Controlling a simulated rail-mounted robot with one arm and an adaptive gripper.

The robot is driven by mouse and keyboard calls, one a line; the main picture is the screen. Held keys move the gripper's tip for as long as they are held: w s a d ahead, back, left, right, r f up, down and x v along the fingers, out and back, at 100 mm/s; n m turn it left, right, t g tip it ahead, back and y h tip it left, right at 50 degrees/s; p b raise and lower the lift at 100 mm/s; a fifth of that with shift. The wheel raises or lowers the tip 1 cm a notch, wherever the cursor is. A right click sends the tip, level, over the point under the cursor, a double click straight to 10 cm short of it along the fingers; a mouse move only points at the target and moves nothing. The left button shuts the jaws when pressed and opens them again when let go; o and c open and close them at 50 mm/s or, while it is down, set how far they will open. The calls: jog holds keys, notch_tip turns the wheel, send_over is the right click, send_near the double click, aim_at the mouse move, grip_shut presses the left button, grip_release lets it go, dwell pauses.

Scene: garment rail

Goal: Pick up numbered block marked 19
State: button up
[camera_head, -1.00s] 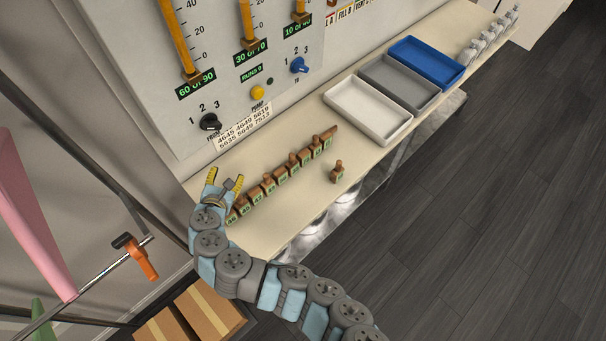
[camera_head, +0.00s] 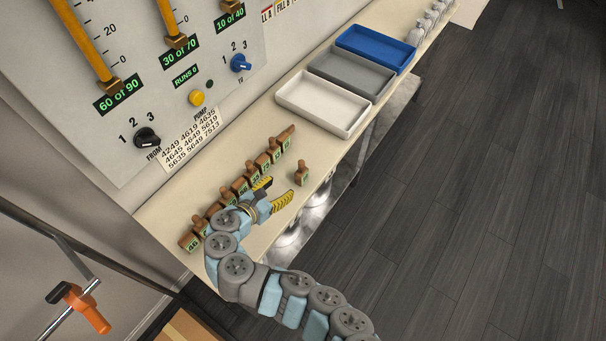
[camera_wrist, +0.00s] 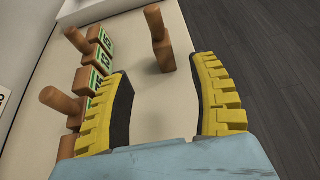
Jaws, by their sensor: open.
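Wooden numbered blocks with knob handles and green labels stand in a slanted row (camera_head: 240,185) on the cream counter. One block (camera_head: 302,173) stands alone, right of the row's far end. It also shows in the wrist view (camera_wrist: 159,45), upright beyond my fingertips. I cannot read its number, and I cannot tell which block is marked 19. My gripper (camera_head: 279,187) has yellow fingers, spread open and empty, over the counter on the right side of the row. In the wrist view my gripper (camera_wrist: 163,75) points toward the lone block, with row blocks (camera_wrist: 88,82) left of the left finger.
White (camera_head: 322,128), grey (camera_head: 378,97) and blue (camera_head: 406,62) trays line the counter beyond the blocks. A control panel (camera_head: 140,80) with knobs and sliders stands behind on the left. The counter's front edge is close on the right. An orange-handled clamp (camera_head: 88,312) is at lower left.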

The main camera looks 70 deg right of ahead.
aim_at(299, 173)
jog(key=x, duration=0.6)
jog(key=shift+d+f, duration=0.1)
jog(key=shift+d, duration=0.25)
jog(key=shift+b+x, duration=0.45)
jog(key=shift+x, duration=2.2)
jog(key=shift+s, duration=0.15)
grip_shut()
